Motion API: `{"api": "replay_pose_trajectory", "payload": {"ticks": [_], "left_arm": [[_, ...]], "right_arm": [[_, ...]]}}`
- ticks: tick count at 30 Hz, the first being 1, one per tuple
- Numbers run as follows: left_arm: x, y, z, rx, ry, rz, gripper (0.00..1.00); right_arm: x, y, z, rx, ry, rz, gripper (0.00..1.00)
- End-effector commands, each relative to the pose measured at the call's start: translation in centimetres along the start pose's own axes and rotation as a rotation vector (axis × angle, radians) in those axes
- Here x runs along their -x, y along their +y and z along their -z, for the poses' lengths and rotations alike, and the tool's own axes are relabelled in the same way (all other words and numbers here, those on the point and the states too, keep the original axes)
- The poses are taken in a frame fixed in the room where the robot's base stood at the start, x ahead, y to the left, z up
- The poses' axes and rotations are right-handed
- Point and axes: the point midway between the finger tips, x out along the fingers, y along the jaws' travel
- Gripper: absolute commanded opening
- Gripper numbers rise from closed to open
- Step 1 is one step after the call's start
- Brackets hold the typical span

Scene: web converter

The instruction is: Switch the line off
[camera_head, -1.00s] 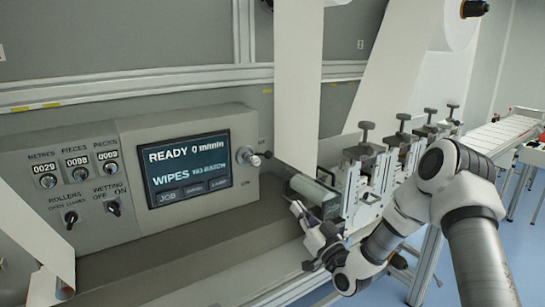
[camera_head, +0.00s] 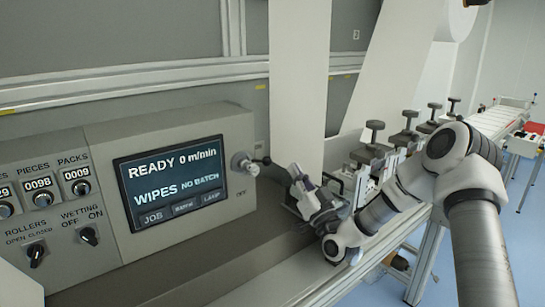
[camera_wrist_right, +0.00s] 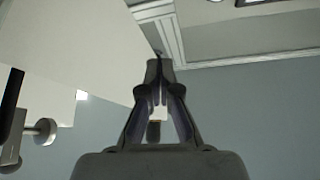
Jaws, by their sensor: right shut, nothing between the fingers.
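The grey control box carries a screen (camera_head: 172,181) reading READY, 0 m/min, WIPES, NO BATCH. A lever with a round metal hub (camera_head: 244,164) sticks out at the right of the screen, its dark end pointing right. The small labels by it are too blurred to read. My right gripper (camera_head: 280,172) is shut and empty, just right of the lever. Its dark tip overlaps the lever's end, and I cannot tell if they touch. In the right wrist view the shut fingers (camera_wrist_right: 158,75) show, without the lever. My left gripper is not in view.
Counters and the ROLLERS (camera_head: 36,254) and WETTING (camera_head: 89,236) knobs are left of the screen. A white web (camera_head: 299,80) hangs behind my right gripper. Metal clamps (camera_head: 374,140) with dark knobs stand to the right. A ledge runs below the box.

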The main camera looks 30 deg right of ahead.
Motion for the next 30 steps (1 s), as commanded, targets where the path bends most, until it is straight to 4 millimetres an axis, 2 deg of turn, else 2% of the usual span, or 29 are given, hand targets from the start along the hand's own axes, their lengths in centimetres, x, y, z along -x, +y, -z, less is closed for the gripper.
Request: {"api": "replay_pose_trajectory", "payload": {"ticks": [5,17,19,23,30], "left_arm": [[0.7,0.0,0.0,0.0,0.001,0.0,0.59],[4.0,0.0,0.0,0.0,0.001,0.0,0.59],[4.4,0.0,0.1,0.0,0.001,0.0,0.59],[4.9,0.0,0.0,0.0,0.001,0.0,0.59],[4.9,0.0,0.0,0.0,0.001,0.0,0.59]], "right_arm": [[-1.8,-0.1,0.1,0.004,-0.002,0.003,0.0],[-10.4,-0.3,0.3,0.003,0.0,0.004,0.0],[-9.6,-0.1,-1.4,0.001,-0.009,0.001,0.0],[-9.0,-0.1,-3.1,0.001,-0.004,0.001,0.0],[-8.6,0.0,-3.9,0.0,0.0,0.001,0.0]]}}
